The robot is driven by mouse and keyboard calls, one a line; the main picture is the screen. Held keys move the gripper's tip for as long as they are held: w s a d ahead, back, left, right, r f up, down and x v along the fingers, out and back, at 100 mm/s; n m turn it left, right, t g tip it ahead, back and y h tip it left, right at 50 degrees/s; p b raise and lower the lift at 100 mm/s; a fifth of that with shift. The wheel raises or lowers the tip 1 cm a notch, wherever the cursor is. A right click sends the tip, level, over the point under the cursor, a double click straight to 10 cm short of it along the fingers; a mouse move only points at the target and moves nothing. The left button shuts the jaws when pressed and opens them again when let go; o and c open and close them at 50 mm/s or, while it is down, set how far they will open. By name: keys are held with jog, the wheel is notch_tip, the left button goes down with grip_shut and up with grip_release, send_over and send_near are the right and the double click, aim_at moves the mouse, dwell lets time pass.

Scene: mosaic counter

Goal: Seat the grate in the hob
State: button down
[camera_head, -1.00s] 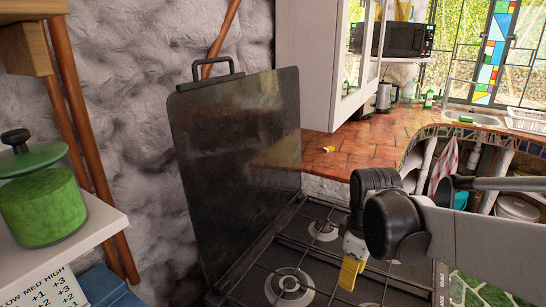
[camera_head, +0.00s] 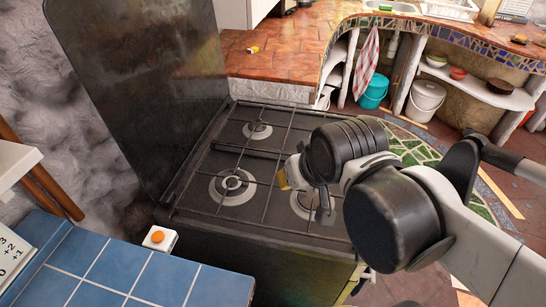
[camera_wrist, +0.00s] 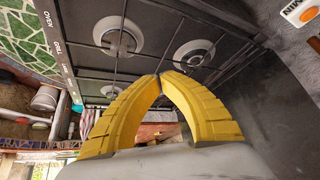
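The hob (camera_head: 190,190) is the dark top of the stove, with round light burners. The grate (camera_head: 268,185) is a frame of thin dark bars lying over the burners. I cannot tell whether it sits fully down on the hob. My gripper (camera_head: 290,175) is over the right part of the hob, and my wrist hides that side. In the wrist view, my gripper (camera_wrist: 160,76) has its yellow fingertips together close to the grate bars (camera_wrist: 118,68). I cannot see any bar clearly pinched between them.
A dark upright lid (camera_head: 140,90) stands behind the hob. A blue tiled counter (camera_head: 110,270) with an orange-buttoned white box (camera_head: 159,239) is at the front left. A terracotta counter (camera_head: 290,55) adjoins the hob at the back. Open floor lies to the right.

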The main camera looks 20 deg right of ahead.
jog(key=w+d+r+m+g+p, duration=0.1)
jog(key=w+r+p, duration=0.1)
jog(key=w, duration=0.3)
jog(key=m+g+p, duration=0.3)
send_over(284, 193)
jog(key=s, duration=0.1)
jog(key=x, duration=0.2)
jog(key=w+d+f+g, duration=0.1)
jog(key=f, duration=0.5)
jog(key=w+d+f+m+b, duration=0.1)
jog(key=w+f, duration=0.1)
jog(key=f, duration=0.4)
jog(key=w+d+f+m+g, duration=0.1)
jog(key=w+f, duration=0.1)
jog(key=f, duration=0.4)
jog(key=shift+w+d+g+b, duration=0.15)
jog(key=shift+g+b, duration=0.15)
jog(key=shift+b, duration=0.1)
jog(key=s+a, duration=0.2)
jog(key=s, duration=0.1)
jog(key=shift+r+b, duration=0.4)
jog(key=shift+s+a, duration=0.15)
jog(key=shift+s, duration=0.05)
jog(key=shift+s+a, duration=0.45)
jog(key=shift+s, duration=0.2)
